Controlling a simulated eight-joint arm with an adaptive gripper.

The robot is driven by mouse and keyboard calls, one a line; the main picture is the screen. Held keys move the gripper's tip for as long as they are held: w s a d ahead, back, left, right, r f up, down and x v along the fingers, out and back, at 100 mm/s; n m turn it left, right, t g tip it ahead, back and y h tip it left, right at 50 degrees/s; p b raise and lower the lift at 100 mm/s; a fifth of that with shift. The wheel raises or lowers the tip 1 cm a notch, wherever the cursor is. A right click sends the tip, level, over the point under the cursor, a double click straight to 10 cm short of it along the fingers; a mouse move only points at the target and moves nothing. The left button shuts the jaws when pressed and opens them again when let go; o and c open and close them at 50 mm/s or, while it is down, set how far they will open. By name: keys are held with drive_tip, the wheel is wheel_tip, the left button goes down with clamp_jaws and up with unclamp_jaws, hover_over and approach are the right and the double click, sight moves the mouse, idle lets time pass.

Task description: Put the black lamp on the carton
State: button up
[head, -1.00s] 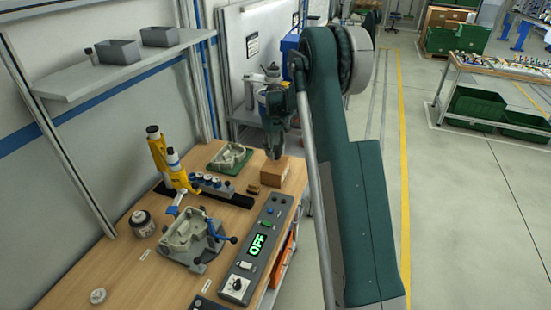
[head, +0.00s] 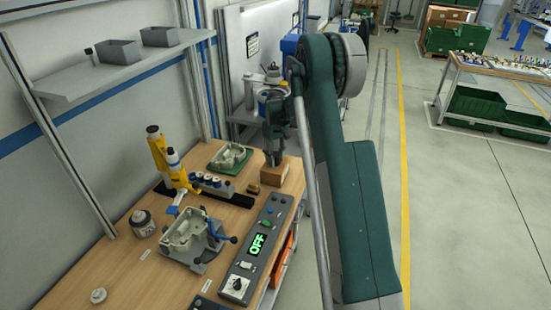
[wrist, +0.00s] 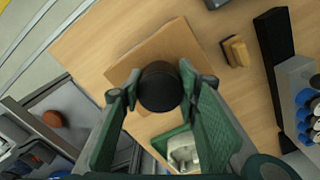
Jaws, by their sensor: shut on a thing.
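The carton (head: 286,176) is a small brown box at the far right corner of the wooden bench. It also shows in the wrist view (wrist: 150,50), below my gripper. My gripper (head: 273,160) points down over the carton. In the wrist view its fingers (wrist: 160,92) are closed on the round black lamp (wrist: 160,84), seen from above. The lamp overlaps the carton's top in this view. I cannot tell whether its base touches the carton. In the head view the lamp is hard to make out against the dark fingers.
A small brown block (head: 253,189) lies beside the carton. A green tray with a pale casting (head: 231,158) sits to its left. A control box (head: 256,245) reading OFF, a fixture (head: 190,238) and a yellow tool (head: 158,150) stand on the bench.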

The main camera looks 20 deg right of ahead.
sight(275, 154)
drive_tip(key=shift+f, duration=0.2)
drive_tip(key=o, duration=0.9)
drive_tip(key=shift+r, duration=0.1)
drive_tip(key=shift+r, duration=0.1)
wheel_tip(275, 154, up, 12)
drive_tip(key=shift+r, duration=0.1)
idle(0.5)
